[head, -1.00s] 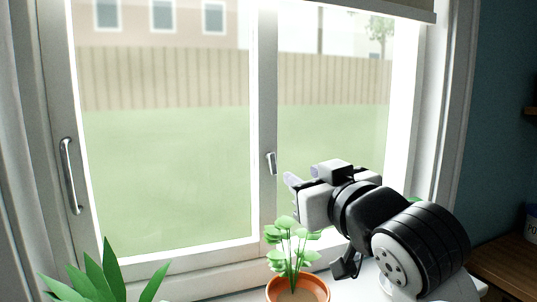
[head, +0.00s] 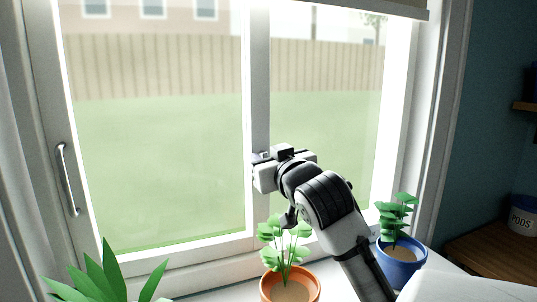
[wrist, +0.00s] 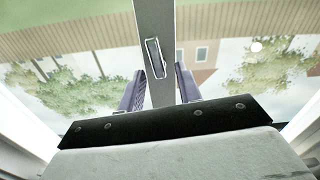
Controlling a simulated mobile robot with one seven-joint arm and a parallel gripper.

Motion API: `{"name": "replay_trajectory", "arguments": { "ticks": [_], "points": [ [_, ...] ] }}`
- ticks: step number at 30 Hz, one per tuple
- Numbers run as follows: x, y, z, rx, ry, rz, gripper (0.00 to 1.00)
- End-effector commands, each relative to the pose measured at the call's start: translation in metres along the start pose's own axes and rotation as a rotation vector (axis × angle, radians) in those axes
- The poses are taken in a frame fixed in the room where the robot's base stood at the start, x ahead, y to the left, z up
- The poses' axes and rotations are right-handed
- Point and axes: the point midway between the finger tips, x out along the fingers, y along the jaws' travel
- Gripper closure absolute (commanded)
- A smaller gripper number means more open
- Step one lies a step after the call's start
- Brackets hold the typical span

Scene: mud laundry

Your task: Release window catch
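The window catch (wrist: 154,58) is a small metal piece on the upright middle bar (wrist: 163,20) of the window. In the wrist view it lies between the tips of my two fingers, closer to the left one. I cannot tell whether a finger touches it. In the head view my gripper (head: 258,157) is at the middle bar and hides the catch. A long silver handle (head: 67,180) is on the window's left frame.
A plant in an orange pot (head: 290,287) stands on the sill below my arm. A plant in a blue pot (head: 401,262) stands to the right. A leafy plant (head: 105,277) is at the lower left. A white canister (head: 522,216) stands at the right.

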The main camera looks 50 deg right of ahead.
Motion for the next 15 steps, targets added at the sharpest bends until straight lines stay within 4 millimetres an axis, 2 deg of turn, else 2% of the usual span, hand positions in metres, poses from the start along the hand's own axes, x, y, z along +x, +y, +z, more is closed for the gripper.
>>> {"name": "replay_trajectory", "arguments": {
  "ticks": [7, 15],
  "points": [
    [0.0004, -0.0001, 0.0001, 0.0, 0.0, 0.0, 0.67],
    [0.0001, -0.0001, -0.0001, -0.001, 0.001, 0.0, 1.0]
  ]
}}
